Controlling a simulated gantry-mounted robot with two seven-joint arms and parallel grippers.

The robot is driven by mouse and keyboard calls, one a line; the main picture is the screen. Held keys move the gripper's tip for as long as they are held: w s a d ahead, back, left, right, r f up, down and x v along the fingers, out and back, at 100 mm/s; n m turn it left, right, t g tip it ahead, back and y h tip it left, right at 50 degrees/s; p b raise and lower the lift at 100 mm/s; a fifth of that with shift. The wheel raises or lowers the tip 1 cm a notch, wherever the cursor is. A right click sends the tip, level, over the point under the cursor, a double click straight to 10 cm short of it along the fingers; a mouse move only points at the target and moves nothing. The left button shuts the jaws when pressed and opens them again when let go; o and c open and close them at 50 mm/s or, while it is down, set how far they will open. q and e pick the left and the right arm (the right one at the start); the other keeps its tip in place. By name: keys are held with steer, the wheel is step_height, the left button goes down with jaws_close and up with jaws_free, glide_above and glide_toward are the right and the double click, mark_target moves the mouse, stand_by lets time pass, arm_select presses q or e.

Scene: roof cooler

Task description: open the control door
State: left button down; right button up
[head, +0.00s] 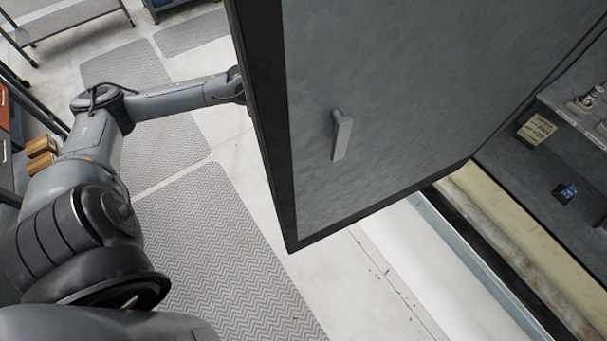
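The control door (390,110) is a large grey panel with a dark frame, and it fills the upper middle and right of the head view. It stands swung out at an angle, with the cabinet interior (550,165) showing to its right. A light grey handle (342,136) sticks out from the face turned toward me, and nothing touches it. My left arm comes in from the left and reaches behind the door's left edge. My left gripper is hidden behind the door, so its contact and opening do not show. My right gripper is out of view.
Inside the cabinet are a yellow label block (537,129) and a small dark blue part (565,193). A pale ledge (525,250) runs below the opening. Grey mats (225,255) lie on the pale floor. A cart (65,22) stands at the upper left.

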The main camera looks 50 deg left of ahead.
arm_select(q)
steer(key=shift+w+a+f, duration=0.1)
steer(key=shift+a, duration=0.25)
steer(key=c, duration=1.2)
jaws_free()
steer(key=shift+d, duration=0.1)
steer(key=shift+c, duration=0.2)
steer(key=w+a+b, duration=0.1)
steer(key=a+b, duration=0.9)
steer(key=b, duration=0.4)
steer(key=shift+w+a, duration=0.15)
steer(key=shift+a, duration=0.25)
